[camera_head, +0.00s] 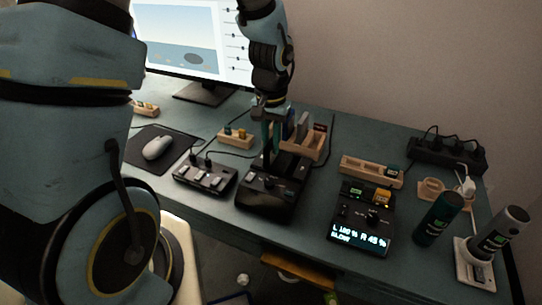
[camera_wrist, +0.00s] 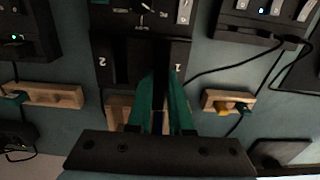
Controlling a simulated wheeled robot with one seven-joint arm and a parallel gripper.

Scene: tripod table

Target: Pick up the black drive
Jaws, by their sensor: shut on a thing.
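My gripper (camera_head: 272,134) points down over a black two-bay dock (camera_head: 262,203) on the desk. In the wrist view its green fingers (camera_wrist: 161,110) are closed around a thin black slab, the black drive (camera_wrist: 160,88). The dock in the wrist view (camera_wrist: 112,62) carries the marks 1 and 2, and the drive lies between them in the picture. The drive's lower end is in line with the dock; I cannot tell whether it is still seated in it.
A wooden rack (camera_head: 318,150) with upright slabs stands just behind the dock. A switch box (camera_head: 204,179) is left of it and a lit display box (camera_head: 360,216) right. Cables run across the desk.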

